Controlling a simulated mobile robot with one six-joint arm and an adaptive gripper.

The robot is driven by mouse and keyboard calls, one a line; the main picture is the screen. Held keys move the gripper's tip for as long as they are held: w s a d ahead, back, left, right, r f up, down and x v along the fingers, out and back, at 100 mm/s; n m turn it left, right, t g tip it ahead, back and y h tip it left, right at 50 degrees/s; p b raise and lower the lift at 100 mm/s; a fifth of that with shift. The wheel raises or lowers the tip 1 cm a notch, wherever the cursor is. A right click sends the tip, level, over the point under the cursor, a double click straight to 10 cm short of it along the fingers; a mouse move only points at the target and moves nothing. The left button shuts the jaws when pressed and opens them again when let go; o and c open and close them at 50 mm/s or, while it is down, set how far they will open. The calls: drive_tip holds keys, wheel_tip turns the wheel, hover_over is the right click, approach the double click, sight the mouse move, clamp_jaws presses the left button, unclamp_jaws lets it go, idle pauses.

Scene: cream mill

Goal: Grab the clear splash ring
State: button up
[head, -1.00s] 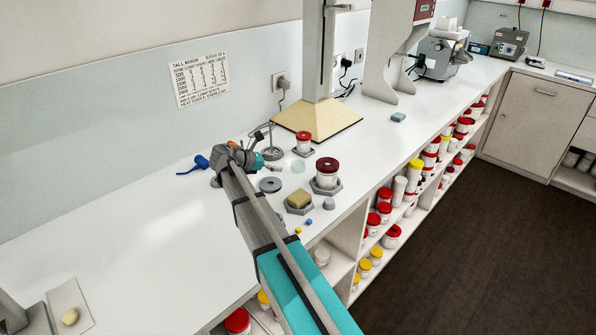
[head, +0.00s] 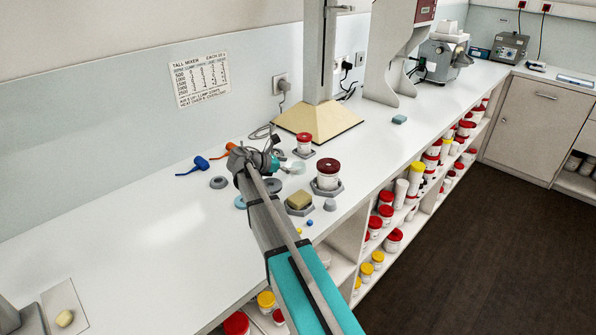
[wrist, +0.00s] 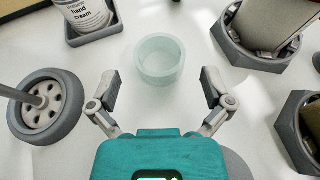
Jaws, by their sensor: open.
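The clear splash ring (wrist: 160,78) is a pale, see-through greenish ring lying flat on the white bench. In the wrist view it is at the upper middle, just beyond my fingertips and centred between them. In the head view the ring (head: 298,167) shows just right of my gripper (head: 277,165), partly hidden by it. My gripper (wrist: 160,84) is open and empty, with one finger to each side of the space before the ring. The fingers look apart from the ring.
A hand cream jar (wrist: 88,17) stands in a square holder at upper left. A round grey base with a rod (wrist: 42,108) is close to my left finger. A dark-red-lidded jar (head: 327,168) in a hexagonal holder and a sponge (head: 299,200) in a hexagonal tray lie right.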

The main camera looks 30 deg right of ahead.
sight(298, 166)
drive_tip(key=shift+b+x, duration=0.55)
drive_tip(key=shift+x, duration=1.25)
drive_tip(key=shift+f, duration=0.1)
drive_tip(key=c, duration=0.7)
